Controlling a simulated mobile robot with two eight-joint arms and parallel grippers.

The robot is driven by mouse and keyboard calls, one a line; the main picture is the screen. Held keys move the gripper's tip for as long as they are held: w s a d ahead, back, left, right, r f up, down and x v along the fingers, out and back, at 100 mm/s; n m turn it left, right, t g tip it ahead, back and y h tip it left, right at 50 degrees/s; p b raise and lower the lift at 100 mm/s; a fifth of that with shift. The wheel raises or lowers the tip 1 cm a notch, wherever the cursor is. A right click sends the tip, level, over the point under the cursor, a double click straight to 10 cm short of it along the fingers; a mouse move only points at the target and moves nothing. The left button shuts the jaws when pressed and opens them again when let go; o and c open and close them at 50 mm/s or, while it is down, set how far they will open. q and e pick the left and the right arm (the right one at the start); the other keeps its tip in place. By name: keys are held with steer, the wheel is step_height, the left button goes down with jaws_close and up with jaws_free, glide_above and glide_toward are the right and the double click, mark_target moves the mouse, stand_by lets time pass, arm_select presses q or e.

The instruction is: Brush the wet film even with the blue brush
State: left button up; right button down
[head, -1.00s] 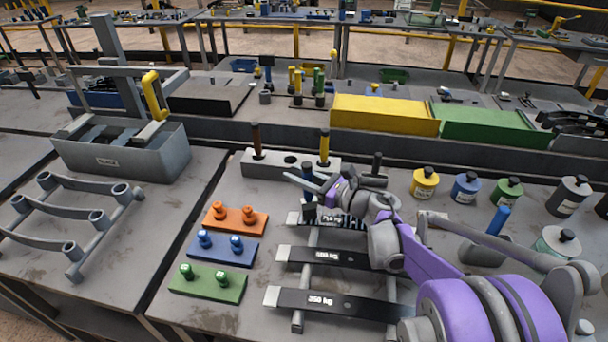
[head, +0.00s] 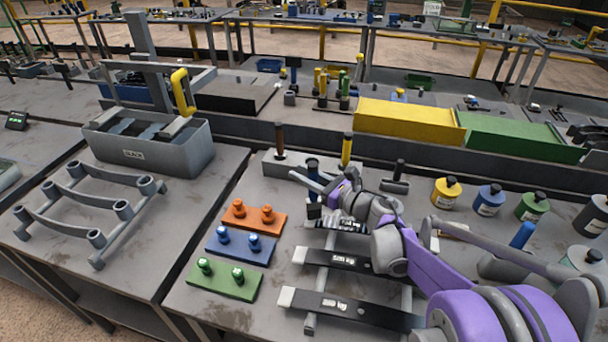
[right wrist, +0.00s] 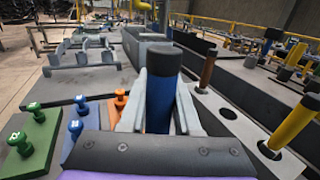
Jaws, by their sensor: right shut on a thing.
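My right gripper (head: 314,186) is shut on the blue brush (head: 313,167), held upright at the upper end of the spring rack. In the right wrist view the brush's blue handle (right wrist: 160,103) with a black top stands between the two fingers. My left gripper is not in view.
Two dark labelled leaves (head: 346,260) lie lower on the rack. Orange (head: 240,222), blue (head: 226,251) and green (head: 213,284) knobbed blocks lie left of it. A grey holder (head: 272,166) with brown and yellow handles stands behind. Paint tins (head: 489,203) stand right.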

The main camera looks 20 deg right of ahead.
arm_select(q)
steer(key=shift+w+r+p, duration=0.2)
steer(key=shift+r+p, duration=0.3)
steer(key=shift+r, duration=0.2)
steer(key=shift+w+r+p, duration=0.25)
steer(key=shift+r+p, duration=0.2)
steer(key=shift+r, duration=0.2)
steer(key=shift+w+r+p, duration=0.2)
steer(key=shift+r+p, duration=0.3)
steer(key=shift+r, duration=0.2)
arm_select(e)
steer(key=shift+w+r, duration=0.1)
steer(key=shift+r, duration=2.45)
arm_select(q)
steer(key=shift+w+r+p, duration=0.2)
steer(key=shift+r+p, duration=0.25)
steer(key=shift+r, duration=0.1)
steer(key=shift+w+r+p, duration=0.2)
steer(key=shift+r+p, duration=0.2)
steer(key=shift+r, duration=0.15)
arm_select(e)
step_height(320, 180, up, 3)
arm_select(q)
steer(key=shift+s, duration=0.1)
